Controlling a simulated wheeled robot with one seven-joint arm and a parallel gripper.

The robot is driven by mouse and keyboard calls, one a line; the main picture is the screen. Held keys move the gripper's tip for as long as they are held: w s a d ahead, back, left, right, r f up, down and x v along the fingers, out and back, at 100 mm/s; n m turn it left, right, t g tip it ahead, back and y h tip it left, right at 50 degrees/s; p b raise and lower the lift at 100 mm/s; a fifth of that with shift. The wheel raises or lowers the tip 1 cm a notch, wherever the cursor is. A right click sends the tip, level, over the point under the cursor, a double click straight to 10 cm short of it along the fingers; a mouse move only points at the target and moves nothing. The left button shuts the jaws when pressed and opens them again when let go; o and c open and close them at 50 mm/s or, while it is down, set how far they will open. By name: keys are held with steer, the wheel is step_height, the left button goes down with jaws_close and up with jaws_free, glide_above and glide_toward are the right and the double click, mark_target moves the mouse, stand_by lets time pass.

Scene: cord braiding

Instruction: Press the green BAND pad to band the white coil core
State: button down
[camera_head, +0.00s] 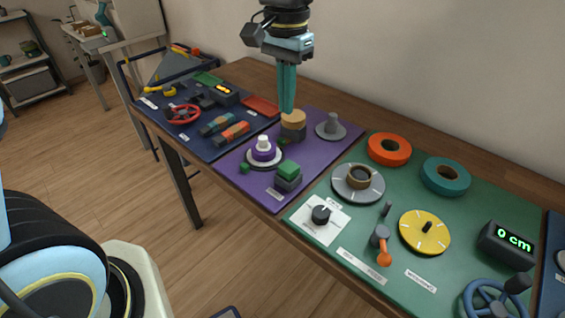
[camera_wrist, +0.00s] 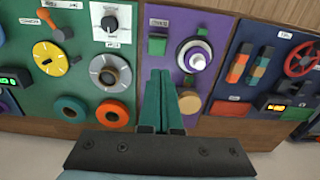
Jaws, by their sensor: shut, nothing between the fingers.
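The white coil core (camera_head: 263,142) stands upright on the purple mat, with a purple ring around it on a pale round base. It also shows in the wrist view (camera_wrist: 197,62). The green pad (camera_head: 288,168) sits on a dark block near the mat's front edge, with a label too small to read. It also shows in the wrist view (camera_wrist: 157,46). My gripper (camera_head: 287,110) points down, shut and empty, beside the tan-topped block at the mat's back. In the wrist view its teal fingers (camera_wrist: 160,75) lie between the green pad and the tan top.
The tan-topped block (camera_head: 293,117) and a grey spindle (camera_head: 332,126) stand on the purple mat (camera_head: 322,158). Small green pieces (camera_head: 244,168) lie near the core. A green board (camera_head: 325,255) with dials and rolls is at right; a dark blue board (camera_head: 215,142) is at left.

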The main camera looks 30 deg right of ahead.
mark_target(289, 167)
steer(key=shift+s+d, duration=0.25)
steer(key=shift+s, duration=0.2)
steer(key=shift+f, duration=0.1)
step_height(289, 167, down, 14)
steer(key=p, duration=0.3)
stand_by(0.4)
